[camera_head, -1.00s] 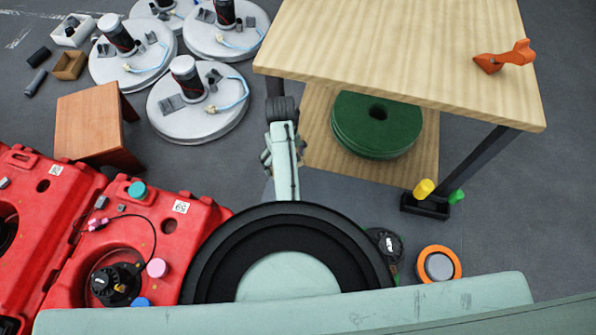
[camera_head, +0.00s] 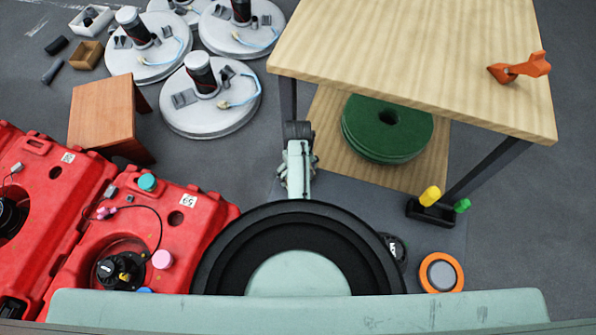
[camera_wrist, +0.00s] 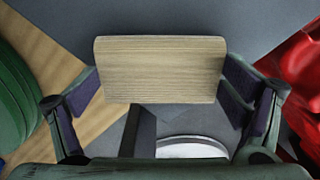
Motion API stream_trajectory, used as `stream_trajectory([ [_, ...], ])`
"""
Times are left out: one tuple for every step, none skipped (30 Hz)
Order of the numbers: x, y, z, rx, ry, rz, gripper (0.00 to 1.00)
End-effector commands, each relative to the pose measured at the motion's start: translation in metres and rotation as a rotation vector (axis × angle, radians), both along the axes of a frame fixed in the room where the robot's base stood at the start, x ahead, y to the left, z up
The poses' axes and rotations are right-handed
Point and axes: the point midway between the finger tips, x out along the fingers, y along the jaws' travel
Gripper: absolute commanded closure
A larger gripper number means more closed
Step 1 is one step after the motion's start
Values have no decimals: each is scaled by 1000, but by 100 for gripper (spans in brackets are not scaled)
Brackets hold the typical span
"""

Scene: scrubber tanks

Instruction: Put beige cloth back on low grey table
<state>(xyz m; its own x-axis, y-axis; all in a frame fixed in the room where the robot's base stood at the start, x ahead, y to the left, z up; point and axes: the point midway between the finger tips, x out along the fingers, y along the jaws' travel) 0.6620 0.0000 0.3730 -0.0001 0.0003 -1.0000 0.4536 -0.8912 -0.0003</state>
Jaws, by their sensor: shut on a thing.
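In the wrist view my gripper (camera_wrist: 161,88) is shut on a beige block-shaped thing (camera_wrist: 160,70) with a wood-like grain. It sits between the two dark finger pads, its broad face towards the camera. It looks stiff; I cannot tell whether it is the beige cloth. In the head view my arm (camera_head: 299,170) reaches forward beside the tall wooden table, but the fingers and the held thing cannot be made out. I see no low grey table in either view.
The tall wooden table (camera_head: 400,65) carries an orange tool (camera_head: 520,68); green discs (camera_head: 388,128) lie on its lower shelf. A brown stool (camera_head: 103,108), white round machines (camera_head: 210,100) and red tanks (camera_head: 190,212) stand left. An orange-rimmed roll (camera_head: 441,272) lies right. Grey floor is open at right.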

Motion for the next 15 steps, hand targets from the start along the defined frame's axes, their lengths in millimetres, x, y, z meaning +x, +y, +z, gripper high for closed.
stream_trajectory([
  [0, 0, 0, 0, 0, 0, 35],
  [0, 0, -1, 0, 0, 0, 35],
  [0, 0, -3, 0, 0, 0, 35],
  [0, 0, -4, 0, 0, 0, 35],
  [0, 0, -3, 0, 0, 0, 8],
  [0, 0, -3, 0, 0, 0, 5],
  [0, 0, -3, 0, 0, 0, 3],
  [0, 0, -3, 0, 0, 0, 1],
  [0, 0, -3, 0, 0, 0, 0],
  [0, 0, -3, 0, 0, 0, 0],
  [0, 0, -3, 0, 0, 0, 0],
  [0, 0, -3, 0, 0, 0, 0],
  [0, 0, -3, 0, 0, 0, 0],
  [0, 0, -3, 0, 0, 0, 0],
  [0, 0, -3, 0, 0, 0, 0],
])
